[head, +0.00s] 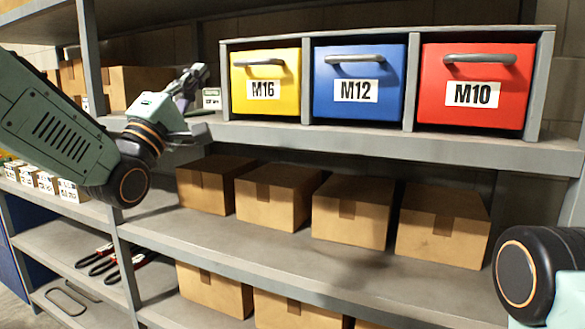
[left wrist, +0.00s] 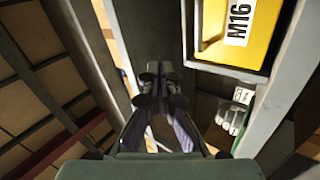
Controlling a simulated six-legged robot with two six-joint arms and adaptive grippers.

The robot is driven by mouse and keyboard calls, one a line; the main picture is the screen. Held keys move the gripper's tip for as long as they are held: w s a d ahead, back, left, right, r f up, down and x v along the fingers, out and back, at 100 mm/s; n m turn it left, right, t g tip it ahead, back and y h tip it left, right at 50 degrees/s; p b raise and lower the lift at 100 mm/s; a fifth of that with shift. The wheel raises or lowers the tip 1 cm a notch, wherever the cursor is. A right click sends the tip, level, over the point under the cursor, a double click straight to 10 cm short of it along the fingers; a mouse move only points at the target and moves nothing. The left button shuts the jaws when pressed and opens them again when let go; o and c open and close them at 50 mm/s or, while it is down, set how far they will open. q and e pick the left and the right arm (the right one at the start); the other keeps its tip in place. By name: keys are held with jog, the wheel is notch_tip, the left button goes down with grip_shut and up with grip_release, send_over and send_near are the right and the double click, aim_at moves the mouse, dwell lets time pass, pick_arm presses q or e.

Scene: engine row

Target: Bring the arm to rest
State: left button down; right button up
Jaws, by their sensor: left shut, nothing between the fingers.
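My left arm comes in from the left in the head view, with its green links across the shelf post. My left gripper (head: 197,76) is shut and empty, pointing up beside the left side of the drawer unit. In the left wrist view, its fingers (left wrist: 160,75) are together with nothing between them. The yellow M16 drawer (head: 266,82) is just right of the gripper, apart from it. It also shows at the top of the left wrist view (left wrist: 240,35).
A blue M12 drawer (head: 359,83) and a red M10 drawer (head: 476,86) stand right of the yellow one. Cardboard boxes (head: 352,209) line the shelf below. A grey shelf post (head: 92,60) stands behind my left arm. The lower shelf's front (head: 300,258) is bare.

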pick_arm(q)
jog(key=s+f+m+g+y+b, duration=0.2)
jog(key=f+m+g+y+b, duration=0.25)
jog(key=f, duration=1.85)
jog(key=s+f+m+g+y+b, duration=0.1)
jog(key=s+f+m+g+y, duration=0.35)
jog(key=f, duration=1.85)
jog(key=s+f+m+g+b, duration=0.3)
jog(key=s+f+g+b, duration=0.8)
jog(key=s+f, duration=2.5)
jog(key=f+g, duration=0.1)
jog(key=g, duration=0.3)
jog(key=shift+s+a+f+h, duration=0.2)
jog(key=shift+a+h, duration=0.1)
jog(key=shift+a, duration=0.1)
